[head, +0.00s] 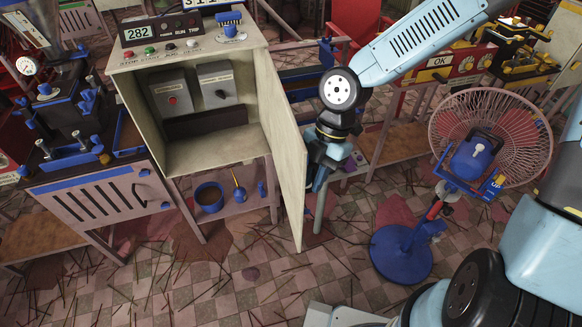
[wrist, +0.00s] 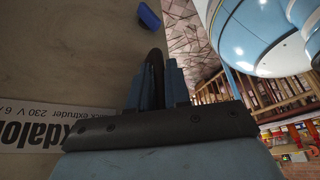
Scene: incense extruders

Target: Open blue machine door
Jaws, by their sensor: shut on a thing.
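The machine is a beige cabinet (head: 140,95) with a control panel on top. Its door (head: 284,145) is hinged at the right side and stands wide open, swung out toward the camera, showing the inside. My gripper (head: 318,183) is at the outer face of the door. In the wrist view my gripper (wrist: 158,85) is shut on a dark curved handle (wrist: 155,58) on the door face (wrist: 65,60). Much of the handle is hidden between the fingers. A white label (wrist: 35,130) with black print is on the door, beside the gripper.
A blue fan (head: 470,155) on a round blue base (head: 401,255) stands right of the door. Another machine (head: 95,190) stands close on the left. Thin sticks litter the tiled floor (head: 150,285). A blue pot (head: 209,197) is on the shelf below.

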